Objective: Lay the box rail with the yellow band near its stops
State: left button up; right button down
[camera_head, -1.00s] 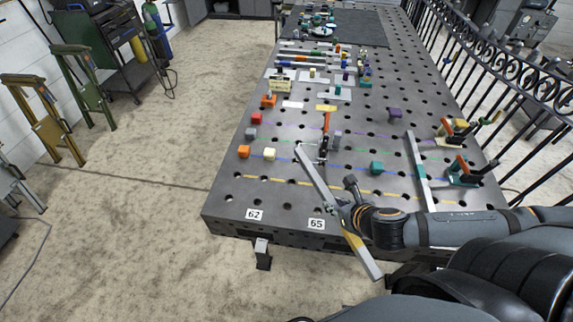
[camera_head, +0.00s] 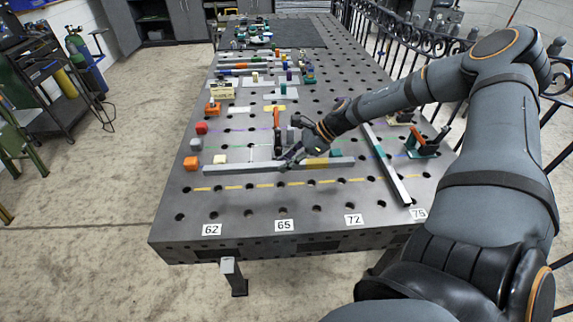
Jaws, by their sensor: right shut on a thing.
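The grey box rail with the yellow band (camera_head: 240,168) lies crosswise over the near part of the table, roughly parallel to a yellow dashed line just in front of it. Its yellow band (camera_head: 316,163) is right of its middle. My right gripper (camera_head: 290,160) is shut on the rail near the middle, from behind. I cannot tell whether the rail touches the table. A cream block (camera_head: 220,158) and an orange block (camera_head: 191,163) are by its left end. A teal block (camera_head: 336,153) is behind its right part, partly hidden. My left gripper is out of view.
A second grey rail (camera_head: 387,168) lies lengthwise to the right. Red (camera_head: 201,128) and grey blocks sit at left. The perforated table's front strip is clear.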

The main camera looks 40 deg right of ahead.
jog(key=shift+f+b, duration=2.45)
jog(key=shift+f, duration=0.6)
jog(key=shift+f+b, duration=0.35)
jog(key=shift+b, duration=0.3)
jog(key=c, duration=1.1)
grip_release()
jog(key=shift+s, duration=0.1)
notch_tip(320, 180, up, 10)
